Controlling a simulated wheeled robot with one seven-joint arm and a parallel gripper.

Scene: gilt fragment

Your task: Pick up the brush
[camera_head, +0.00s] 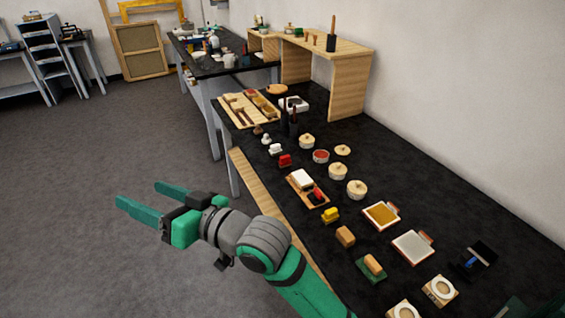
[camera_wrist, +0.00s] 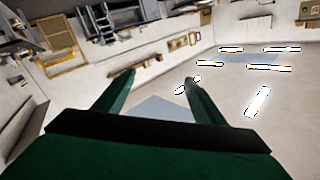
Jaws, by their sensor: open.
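My gripper (camera_head: 140,197) is open and empty, held over the grey floor to the left of the black worktable. Its two green fingers point away from the table; they also show in the wrist view (camera_wrist: 160,80) with nothing between them. I cannot pick out the brush with certainty. A dark upright holder (camera_head: 293,120) with thin sticks stands toward the table's far end. An upright wooden-handled item (camera_head: 333,32) stands on the wooden shelf. A small dark stand with a blue part (camera_head: 474,260) is at the right.
The black table (camera_head: 430,180) holds several lidded round pots (camera_head: 357,189), coloured blocks (camera_head: 330,215), framed trays (camera_head: 381,215) and a wooden tray (camera_head: 250,108). A wooden shelf (camera_head: 350,85) stands at its back end. The floor (camera_head: 80,160) at left is clear.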

